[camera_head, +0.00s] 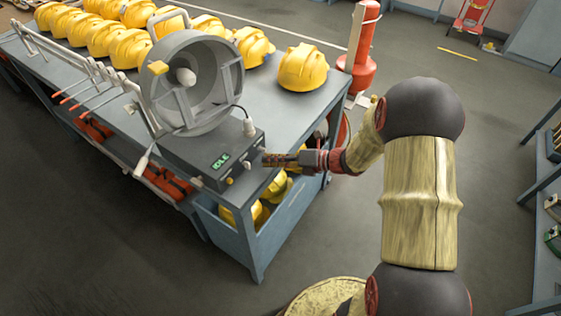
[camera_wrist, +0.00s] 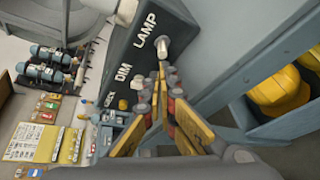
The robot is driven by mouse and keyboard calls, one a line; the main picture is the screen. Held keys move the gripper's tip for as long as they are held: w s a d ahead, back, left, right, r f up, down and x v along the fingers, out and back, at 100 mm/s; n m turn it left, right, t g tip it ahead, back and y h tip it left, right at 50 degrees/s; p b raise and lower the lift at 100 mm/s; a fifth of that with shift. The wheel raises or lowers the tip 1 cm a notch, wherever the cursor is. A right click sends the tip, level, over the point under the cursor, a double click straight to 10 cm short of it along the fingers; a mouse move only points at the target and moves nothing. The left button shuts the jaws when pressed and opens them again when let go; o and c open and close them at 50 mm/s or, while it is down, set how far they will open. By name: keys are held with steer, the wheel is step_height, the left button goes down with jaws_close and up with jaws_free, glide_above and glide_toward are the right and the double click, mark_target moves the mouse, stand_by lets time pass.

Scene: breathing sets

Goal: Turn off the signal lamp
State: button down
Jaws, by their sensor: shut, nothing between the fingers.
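The signal lamp (camera_head: 190,85) is a round grey housing on a dark control box (camera_head: 200,150) at the bench corner. The box's small green display (camera_head: 220,161) reads what looks like "IDLE". In the wrist view the box face (camera_wrist: 146,57) carries the words LAMP and DIM. My gripper (camera_head: 268,158) is shut and empty at the box's right end. In the wrist view its fingertips (camera_wrist: 162,68) are just below the toggle; I cannot tell whether they touch it.
Several yellow helmets (camera_head: 302,68) lie on the bench (camera_head: 285,108), with more on a shelf below. A red cylinder (camera_head: 362,50) stands beyond the bench's right end. The floor (camera_head: 490,130) right of my arm is open, up to a rack at the right edge.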

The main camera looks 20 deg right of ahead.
steer(key=shift+w+a+f, duration=0.15)
steer(key=shift+w+a, duration=0.05)
steer(key=shift+a, duration=0.1)
